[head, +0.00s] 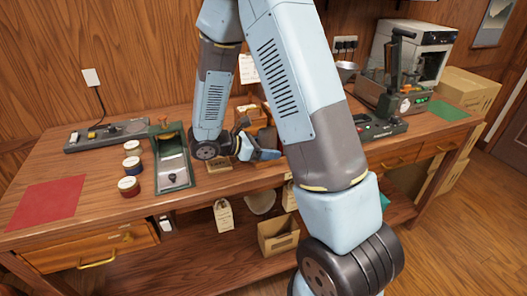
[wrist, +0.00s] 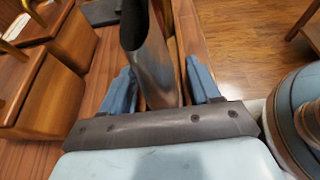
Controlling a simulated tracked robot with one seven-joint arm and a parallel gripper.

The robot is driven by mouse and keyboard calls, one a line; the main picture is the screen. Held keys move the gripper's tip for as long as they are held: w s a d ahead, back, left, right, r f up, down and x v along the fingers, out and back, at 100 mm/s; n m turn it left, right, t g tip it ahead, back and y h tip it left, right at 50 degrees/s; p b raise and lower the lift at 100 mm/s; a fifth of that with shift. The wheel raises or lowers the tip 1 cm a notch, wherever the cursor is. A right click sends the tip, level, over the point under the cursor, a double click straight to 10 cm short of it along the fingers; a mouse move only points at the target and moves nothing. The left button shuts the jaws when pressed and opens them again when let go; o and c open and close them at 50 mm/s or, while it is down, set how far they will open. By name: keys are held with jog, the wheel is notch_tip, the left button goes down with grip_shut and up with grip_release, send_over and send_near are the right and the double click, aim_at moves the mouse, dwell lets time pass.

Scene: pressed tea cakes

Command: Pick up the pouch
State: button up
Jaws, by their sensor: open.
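My gripper (head: 262,150) is above the middle of the wooden bench in the head view, partly behind my own arm. In the wrist view its two blue fingers (wrist: 160,78) stand apart. A shiny grey, curved metal piece (wrist: 152,62) shows between them; I cannot tell whether they touch it. No pouch can be made out for certain. A cream, bag-like thing (head: 223,217) with a dark mark is below the bench's front edge, below and left of my gripper. It may be the pouch. My arm hides part of the bench.
The bench (head: 95,165) holds a red mat (head: 45,202), several small jars (head: 129,186), a green-framed tray (head: 173,170) and a grey device (head: 107,134) at left. A press (head: 395,75) and green mat (head: 449,109) are at right. A cardboard box (head: 278,236) is on the lower shelf (head: 215,268).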

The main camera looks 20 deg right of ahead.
jog(key=shift+c, duration=0.3)
jog(key=c, duration=1)
jog(key=shift+o, duration=0.2)
jog(key=shift+r, duration=0.15)
